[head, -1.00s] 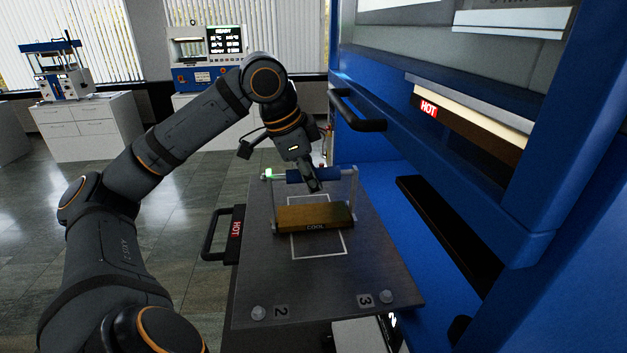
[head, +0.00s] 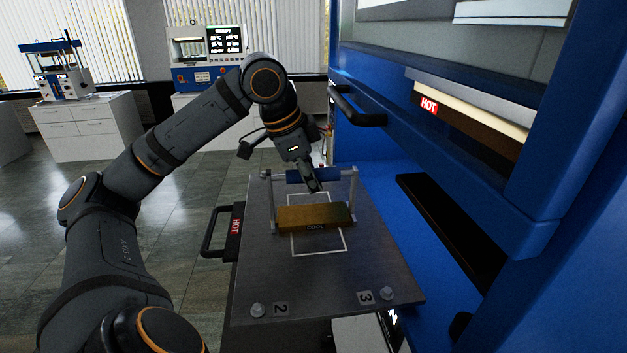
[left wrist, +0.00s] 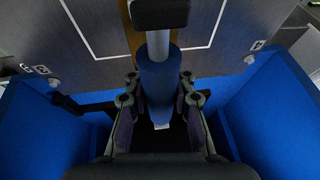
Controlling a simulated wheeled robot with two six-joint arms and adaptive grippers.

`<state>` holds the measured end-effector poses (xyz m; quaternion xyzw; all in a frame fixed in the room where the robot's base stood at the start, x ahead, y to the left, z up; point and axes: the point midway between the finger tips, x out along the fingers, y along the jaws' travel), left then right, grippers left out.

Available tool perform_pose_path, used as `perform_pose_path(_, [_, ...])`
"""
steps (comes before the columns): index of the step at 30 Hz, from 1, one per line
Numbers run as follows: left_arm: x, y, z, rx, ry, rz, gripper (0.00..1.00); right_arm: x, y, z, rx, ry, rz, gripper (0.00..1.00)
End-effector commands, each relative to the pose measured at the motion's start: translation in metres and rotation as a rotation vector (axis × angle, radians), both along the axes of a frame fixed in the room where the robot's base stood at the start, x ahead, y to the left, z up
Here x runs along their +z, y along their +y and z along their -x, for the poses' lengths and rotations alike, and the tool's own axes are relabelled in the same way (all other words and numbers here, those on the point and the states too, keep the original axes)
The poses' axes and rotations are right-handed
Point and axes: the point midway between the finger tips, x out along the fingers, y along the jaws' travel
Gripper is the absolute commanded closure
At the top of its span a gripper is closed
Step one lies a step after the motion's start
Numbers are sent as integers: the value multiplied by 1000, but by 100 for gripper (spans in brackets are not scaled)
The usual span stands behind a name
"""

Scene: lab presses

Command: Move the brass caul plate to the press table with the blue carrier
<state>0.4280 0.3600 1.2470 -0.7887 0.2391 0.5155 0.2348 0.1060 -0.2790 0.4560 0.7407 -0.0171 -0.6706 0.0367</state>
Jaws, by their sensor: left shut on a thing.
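The brass caul plate (head: 300,217), a block with "COOL" on its dark front edge, is at the press table (head: 265,280), over part of a white outline. I cannot tell whether it touches the table. The carrier's grey posts (head: 353,190) rise at the plate's two ends, joined by a blue handle (head: 297,176). My left gripper (head: 313,186) is shut on this handle. In the left wrist view the blue handle (left wrist: 158,88) lies between the fingers (left wrist: 160,108), with a brass strip (left wrist: 130,35) partly hidden beyond. My right gripper is not in view.
The blue press frame (head: 385,185) with a "HOT" label (head: 429,106) stands close on the right. A black handle (head: 215,235) with another "HOT" label juts from the table's left. Bolts (head: 257,310) mark its front corners. White cabinets (head: 85,128) stand behind, beyond open floor.

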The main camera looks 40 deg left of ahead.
Motion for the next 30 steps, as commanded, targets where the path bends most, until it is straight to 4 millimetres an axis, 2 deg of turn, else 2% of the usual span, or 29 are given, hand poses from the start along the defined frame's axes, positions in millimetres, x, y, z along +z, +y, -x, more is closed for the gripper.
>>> perform_pose_path(19, [45,0,-1,2,-4,0,100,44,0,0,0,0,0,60])
perform_pose_path(30, [46,0,-1,1,-4,0,100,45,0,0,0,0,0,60])
